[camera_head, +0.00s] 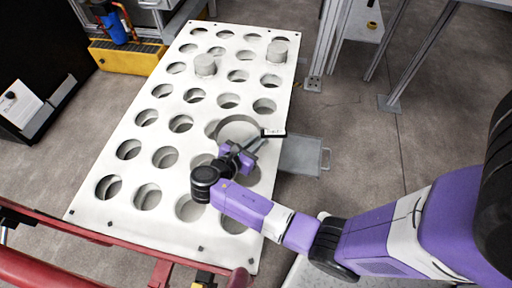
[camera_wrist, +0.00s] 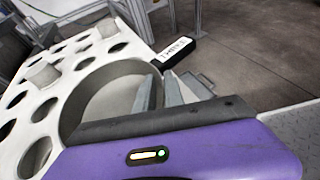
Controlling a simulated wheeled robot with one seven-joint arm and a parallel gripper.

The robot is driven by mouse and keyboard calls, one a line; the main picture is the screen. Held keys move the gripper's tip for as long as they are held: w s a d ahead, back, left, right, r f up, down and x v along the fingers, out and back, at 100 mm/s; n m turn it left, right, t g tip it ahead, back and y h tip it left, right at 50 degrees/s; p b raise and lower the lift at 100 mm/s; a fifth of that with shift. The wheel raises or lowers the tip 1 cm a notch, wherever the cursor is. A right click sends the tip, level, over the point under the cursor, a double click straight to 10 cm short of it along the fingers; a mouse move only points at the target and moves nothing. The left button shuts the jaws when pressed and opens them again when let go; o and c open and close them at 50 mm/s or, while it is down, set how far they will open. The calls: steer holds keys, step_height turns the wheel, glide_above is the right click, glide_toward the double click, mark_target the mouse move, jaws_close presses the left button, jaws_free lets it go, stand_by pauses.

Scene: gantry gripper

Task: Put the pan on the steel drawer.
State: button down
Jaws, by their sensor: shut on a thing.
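The pan (camera_head: 237,129) is a round grey pan with a short dark handle carrying a white label. It is over the right edge of the white perforated table, its handle pointing right. In the wrist view the pan (camera_wrist: 105,92) fills the left middle. My gripper (camera_head: 257,143) is at its right side near the handle. In the wrist view my gripper's fingers (camera_wrist: 163,88) are shut on the pan's rim. I cannot tell whether the pan touches the table. The steel drawer (camera_head: 300,155) sticks out from the table's right side, with a handle at its outer end, and its top looks clear.
The white table (camera_head: 140,98) has many round holes. Two grey cylinders (camera_head: 205,65) (camera_head: 277,51) stand on its far half. A red rail (camera_head: 100,240) runs along the near left. Metal frame posts (camera_head: 328,45) stand at the back right. Bare floor lies right of the drawer.

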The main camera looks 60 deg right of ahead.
step_height(320, 180, up, 12)
steer(key=p, duration=0.3)
steer(key=shift+f, duration=0.25)
steer(key=shift+w, duration=0.1)
steer(key=w+a+r+n+t+y, duration=0.25)
steer(key=w+a+n+t, duration=0.35)
steer(key=w+n+t, duration=0.3)
steer(key=w+a+r+n+t+y, duration=0.2)
steer(key=a+y, duration=0.1)
steer(key=a, duration=0.2)
steer(key=w+a+r+n+t+y, duration=0.2)
steer(key=w+a+r+n, duration=0.1)
steer(key=a, duration=0.2)
steer(key=s+a+n+y+p, duration=0.1)
steer(key=s+a+y, duration=0.1)
steer(key=a, duration=0.3)
steer(key=s+f+n+t+y+p, duration=0.1)
steer(key=s+n+y+p, duration=0.2)
steer(key=s+p, duration=0.3)
steer(key=y+p, duration=0.1)
steer(key=p, duration=0.4)
steer(key=shift+s+d+f+n, duration=0.25)
steer(key=shift+f+n, duration=0.05)
steer(key=shift+f, duration=0.1)
